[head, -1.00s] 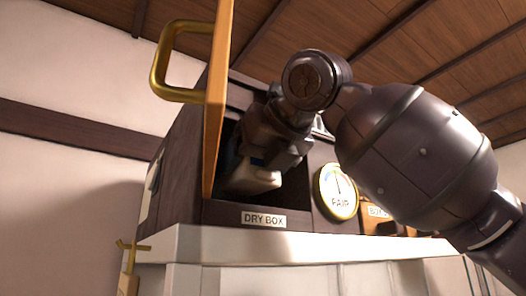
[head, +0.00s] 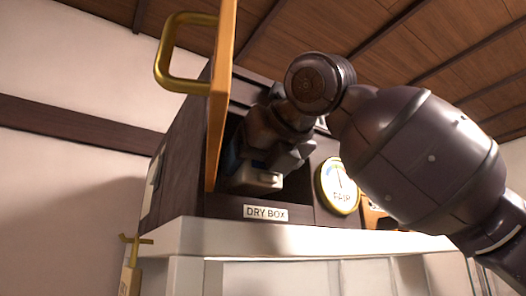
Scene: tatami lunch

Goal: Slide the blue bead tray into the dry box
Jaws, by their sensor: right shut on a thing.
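The dry box (head: 178,178) is a dark wooden cabinet with a "DRY BOX" label under its opening. Its orange-brown door (head: 221,100) stands open at the left of the opening and has a brass handle. My right gripper (head: 256,180) is in the opening, its pale fingertip just above the front sill. It is shut on the blue bead tray, of which at most a small bluish patch (head: 233,158) shows between door and gripper. The rest of the tray is hidden. My left gripper is out of view.
A round gauge (head: 338,186) sits on the box front right of the opening. An orange-brown item (head: 372,212) stands farther right, partly behind my arm. The box rests on a white ledge (head: 200,238). A brass hook (head: 133,241) with a tag hangs at its left end.

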